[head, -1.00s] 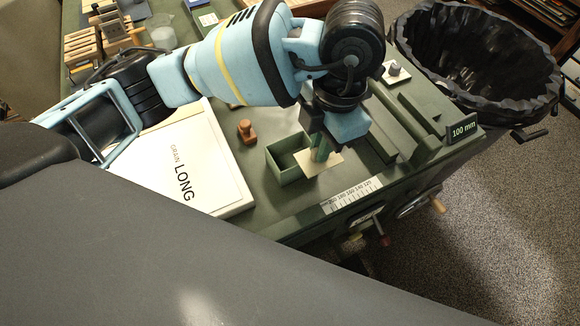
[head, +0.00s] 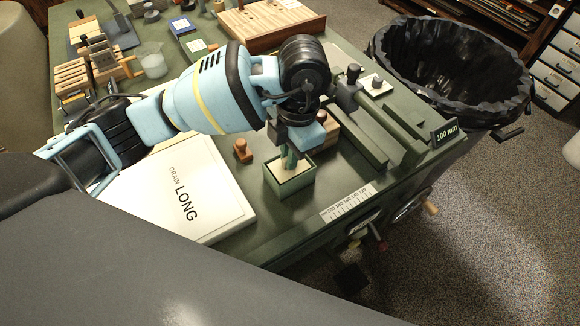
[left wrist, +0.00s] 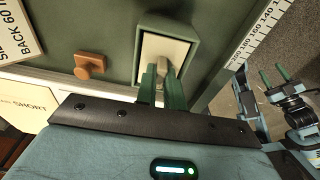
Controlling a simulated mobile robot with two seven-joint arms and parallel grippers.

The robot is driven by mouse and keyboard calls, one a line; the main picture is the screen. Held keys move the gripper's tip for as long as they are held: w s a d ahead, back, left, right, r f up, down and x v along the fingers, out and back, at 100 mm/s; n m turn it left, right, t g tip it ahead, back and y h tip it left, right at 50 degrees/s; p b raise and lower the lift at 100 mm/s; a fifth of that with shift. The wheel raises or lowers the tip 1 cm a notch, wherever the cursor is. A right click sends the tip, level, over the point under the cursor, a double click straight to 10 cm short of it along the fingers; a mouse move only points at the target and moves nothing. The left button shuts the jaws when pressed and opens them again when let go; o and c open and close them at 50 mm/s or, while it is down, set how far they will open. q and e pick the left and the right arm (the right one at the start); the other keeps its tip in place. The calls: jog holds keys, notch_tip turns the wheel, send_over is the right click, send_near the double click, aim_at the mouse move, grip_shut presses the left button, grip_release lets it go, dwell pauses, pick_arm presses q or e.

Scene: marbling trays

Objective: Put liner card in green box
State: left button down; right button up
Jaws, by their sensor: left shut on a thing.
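The liner card (head: 296,181) is a pale cream rectangle. It lies within the walls of the small open green box (head: 289,194), below the rim. My left gripper (head: 289,163) points down into the box and is shut on the card's raised middle part. In the left wrist view the card (left wrist: 155,47) shows inside the box rim (left wrist: 190,19), with the finger tips over it. Whether the card touches the box floor is hard to tell. My right gripper (left wrist: 274,76) shows at the right edge of the left wrist view, its fingers apart and empty, away from the box.
A brown wooden stamp-like piece (head: 242,150) stands left of the box. A white "GRAIN LONG" board (head: 190,190) lies further left. A ruler strip (head: 348,203) runs along the front edge. Green rails (head: 355,140) and a wooden block (head: 328,130) are to the right.

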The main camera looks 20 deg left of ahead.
pick_arm(q)
jog(key=shift+f, duration=2.25)
jog(key=shift+f, duration=0.1)
jog(key=c, duration=2)
grip_release()
jog(key=shift+f, duration=0.1)
jog(key=shift+o, duration=1.1)
notch_tip(320, 180, up, 12)
jog(key=w, duration=0.1)
jog(key=shift+d+r+p, duration=0.2)
jog(key=shift+d+p, duration=0.25)
jog(key=shift+w, duration=0.1)
